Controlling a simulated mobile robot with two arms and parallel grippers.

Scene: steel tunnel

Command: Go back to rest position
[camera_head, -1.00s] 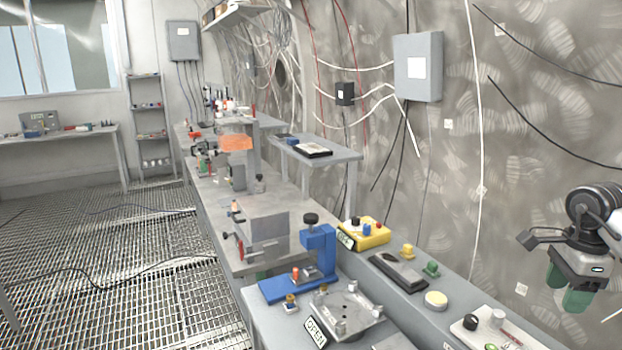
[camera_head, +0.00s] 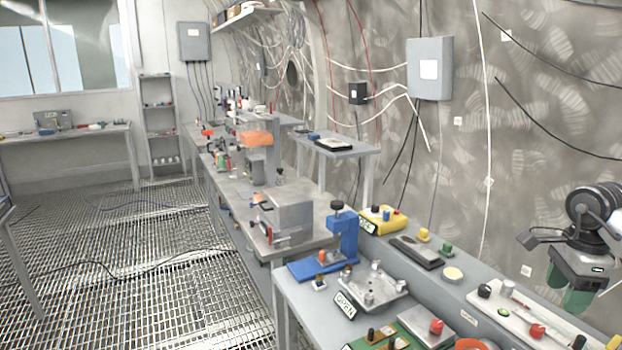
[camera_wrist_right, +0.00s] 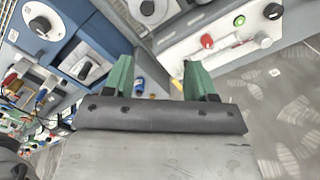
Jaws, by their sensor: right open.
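My right gripper (camera_head: 572,288) is at the right edge of the head view, in front of the grey tunnel wall and above the bench's right end. Its green fingers point down. In the right wrist view the two green fingers (camera_wrist_right: 158,80) stand wide apart with nothing between them, so it is open and empty. It touches nothing that I can see. My left gripper is not in view.
Below it, a white panel (camera_head: 518,310) carries a red knob and a green button. The bench holds a blue press (camera_head: 341,240), a yellow box (camera_head: 383,219) and a metal fixture plate (camera_head: 366,291). A grey wall box (camera_head: 430,69) hangs behind. The grated floor (camera_head: 150,270) at left is open.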

